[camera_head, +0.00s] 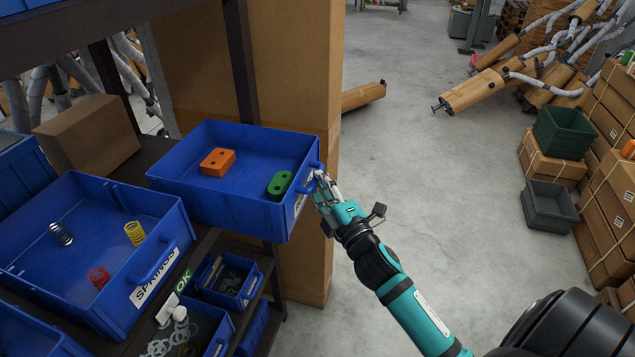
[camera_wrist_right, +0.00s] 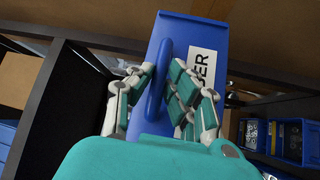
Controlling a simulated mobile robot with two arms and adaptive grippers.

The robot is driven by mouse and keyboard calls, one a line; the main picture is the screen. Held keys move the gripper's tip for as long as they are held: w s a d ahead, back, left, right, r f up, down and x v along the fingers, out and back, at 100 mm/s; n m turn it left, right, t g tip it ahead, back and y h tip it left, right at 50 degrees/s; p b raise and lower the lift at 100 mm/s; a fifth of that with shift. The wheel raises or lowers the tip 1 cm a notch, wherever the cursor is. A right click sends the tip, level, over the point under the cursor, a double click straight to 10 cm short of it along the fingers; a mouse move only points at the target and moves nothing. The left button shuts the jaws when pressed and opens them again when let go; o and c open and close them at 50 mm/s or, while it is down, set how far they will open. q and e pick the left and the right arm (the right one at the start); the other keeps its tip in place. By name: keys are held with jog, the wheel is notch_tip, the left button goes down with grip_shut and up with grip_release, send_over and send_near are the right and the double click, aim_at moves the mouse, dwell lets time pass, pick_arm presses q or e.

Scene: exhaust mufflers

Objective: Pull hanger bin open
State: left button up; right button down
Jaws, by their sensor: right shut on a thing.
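The blue hanger bin (camera_head: 236,208) juts out from the shelf toward the right in the head view. An orange block (camera_head: 217,162) and a green block (camera_head: 279,185) with holes lie in it. My right gripper (camera_head: 317,181) is at the handle on the bin's front. In the right wrist view the gripper (camera_wrist_right: 160,95) is shut around the blue handle (camera_wrist_right: 158,84), and the bin front (camera_wrist_right: 180,38) shows a white label (camera_wrist_right: 201,65) partly hidden by the fingers. My left gripper is not in view.
A blue springs bin (camera_head: 95,300) with several coil springs stands on the shelf at left. Smaller blue bins (camera_head: 228,281) sit below. A cardboard panel (camera_head: 308,262) stands behind the hanger bin.

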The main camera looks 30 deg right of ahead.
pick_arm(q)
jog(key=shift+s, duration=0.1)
pick_arm(e)
jog(key=shift+f, duration=0.1)
jog(key=c, duration=1.3)
grip_release()
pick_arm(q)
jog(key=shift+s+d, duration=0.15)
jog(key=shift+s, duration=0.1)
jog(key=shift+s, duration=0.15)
pick_arm(e)
jog(key=shift+a, duration=0.1)
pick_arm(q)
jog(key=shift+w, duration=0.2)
pick_arm(e)
jog(key=s, duration=0.4)
jog(key=s+f, duration=0.1)
jog(key=s, duration=0.6)
jog(key=shift+s+a+f, duration=0.25)
jog(key=shift+s+a, duration=0.1)
jog(key=shift+s, duration=0.05)
